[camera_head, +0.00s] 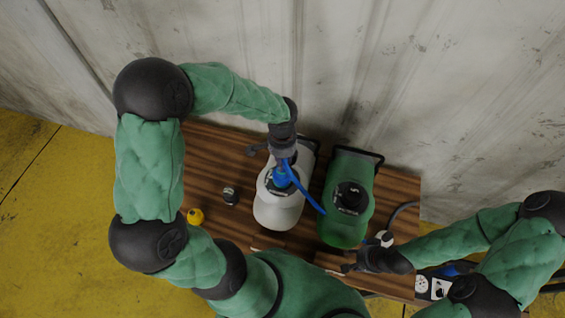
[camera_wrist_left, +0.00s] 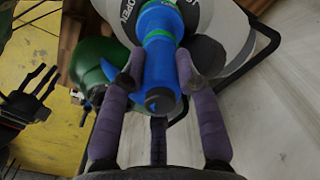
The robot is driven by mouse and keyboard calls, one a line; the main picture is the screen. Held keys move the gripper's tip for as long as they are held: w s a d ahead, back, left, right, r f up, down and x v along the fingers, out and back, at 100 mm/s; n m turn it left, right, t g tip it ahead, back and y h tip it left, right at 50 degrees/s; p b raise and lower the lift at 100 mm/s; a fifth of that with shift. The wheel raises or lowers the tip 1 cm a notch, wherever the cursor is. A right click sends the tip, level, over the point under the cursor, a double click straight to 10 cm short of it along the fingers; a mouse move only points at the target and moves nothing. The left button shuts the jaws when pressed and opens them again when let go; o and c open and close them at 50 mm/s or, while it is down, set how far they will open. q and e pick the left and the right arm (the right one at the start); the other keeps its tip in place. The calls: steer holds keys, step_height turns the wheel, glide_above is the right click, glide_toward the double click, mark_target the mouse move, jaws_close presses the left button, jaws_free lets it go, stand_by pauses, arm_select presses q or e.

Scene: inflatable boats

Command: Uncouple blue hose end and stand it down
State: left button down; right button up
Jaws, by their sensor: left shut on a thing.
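My left gripper (camera_head: 284,152) is above the white pump-like container (camera_head: 280,212). In the left wrist view (camera_wrist_left: 157,75) its two purple-grey fingers are closed on the sides of the blue hose end (camera_wrist_left: 158,48). The blue hose (camera_head: 309,194) runs down and right from there towards the green container. The hose end is over the white container's top, at a green ring; I cannot tell whether it is still seated there. My right gripper (camera_head: 362,263) is low at the table's front right, empty, with its fingers apart in the left wrist view (camera_wrist_left: 40,82).
A green container (camera_head: 341,218) with a black cap stands right of the white one on the wooden table (camera_head: 225,225). A small dark cap (camera_head: 231,195) and a yellow round thing (camera_head: 196,216) are at left. A socket box (camera_head: 431,287) is at lower right. A wall stands behind.

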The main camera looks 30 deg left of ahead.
arm_select(q)
steer(key=shift+r+p, duration=0.6)
steer(key=shift+r, duration=0.25)
stand_by(0.7)
steer(key=shift+r+p, duration=0.95)
steer(key=shift+r, duration=0.3)
steer(key=shift+f, duration=0.1)
